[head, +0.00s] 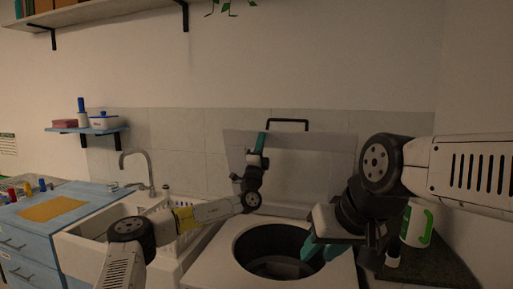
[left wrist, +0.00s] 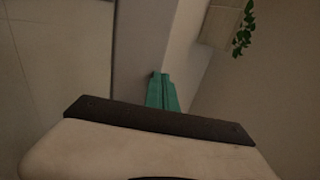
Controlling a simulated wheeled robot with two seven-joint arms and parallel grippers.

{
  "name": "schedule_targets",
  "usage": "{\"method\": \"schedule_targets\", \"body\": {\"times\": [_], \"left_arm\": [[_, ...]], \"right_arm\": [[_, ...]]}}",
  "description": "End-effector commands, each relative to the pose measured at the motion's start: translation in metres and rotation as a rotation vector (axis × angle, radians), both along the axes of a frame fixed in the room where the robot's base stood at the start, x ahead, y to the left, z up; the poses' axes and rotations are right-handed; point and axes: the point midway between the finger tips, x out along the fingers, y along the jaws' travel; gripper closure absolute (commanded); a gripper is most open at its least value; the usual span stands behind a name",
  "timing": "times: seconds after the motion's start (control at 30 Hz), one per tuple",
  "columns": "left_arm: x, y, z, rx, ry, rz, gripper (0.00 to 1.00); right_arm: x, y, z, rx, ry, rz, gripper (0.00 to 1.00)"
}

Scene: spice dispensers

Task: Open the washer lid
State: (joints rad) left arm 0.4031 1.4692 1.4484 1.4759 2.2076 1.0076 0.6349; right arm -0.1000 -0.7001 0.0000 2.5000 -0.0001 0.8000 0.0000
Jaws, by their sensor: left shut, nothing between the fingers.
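The washer (head: 208,262) is a white top-loader with a round dark opening (head: 278,252) that is uncovered. Its pale lid (head: 310,166) stands raised behind the opening, near the tiled wall, with a black handle (head: 288,122) on its top edge. My left gripper (head: 262,141) is shut and empty, pointing up at the upper left part of the lid. In the left wrist view its teal fingers (left wrist: 162,90) are together beside a grey panel edge; whether they touch it I cannot tell. My right gripper (head: 322,248) has its teal fingers apart over the right rim of the opening.
A white sink (head: 95,250) with a grey tap (head: 137,165) and a dish rack is left of the washer. A blue cabinet (head: 25,245) stands further left. A white and green bottle (head: 416,224) stands on a dark counter at the right. A blue shelf (head: 88,129) hangs on the wall.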

Motion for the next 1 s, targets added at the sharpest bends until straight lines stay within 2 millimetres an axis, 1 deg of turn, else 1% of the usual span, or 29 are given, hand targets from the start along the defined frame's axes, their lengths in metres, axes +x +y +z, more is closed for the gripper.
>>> {"method": "schedule_targets", "body": {"times": [0.4,0.5,0.57,0.9,1.0], "left_arm": [[0.001,-0.001,0.0,0.002,0.005,0.0,1.0],[-0.001,0.001,-0.003,0.002,0.005,0.001,1.0],[-0.005,0.002,-0.008,0.003,0.005,0.001,1.0],[-0.042,0.014,-0.047,0.002,0.007,-0.002,1.0],[-0.049,0.014,-0.052,0.006,0.002,-0.002,1.0]], "right_arm": [[0.0,0.0,0.0,0.0,0.0,0.0,0.66],[0.0,0.0,0.0,0.0,0.0,0.0,0.66],[0.0,0.0,0.0,0.0,0.0,0.0,0.66],[0.0,0.0,0.0,0.0,0.0,0.0,0.66],[0.0,0.0,0.0,0.0,0.0,0.0,0.66]]}}
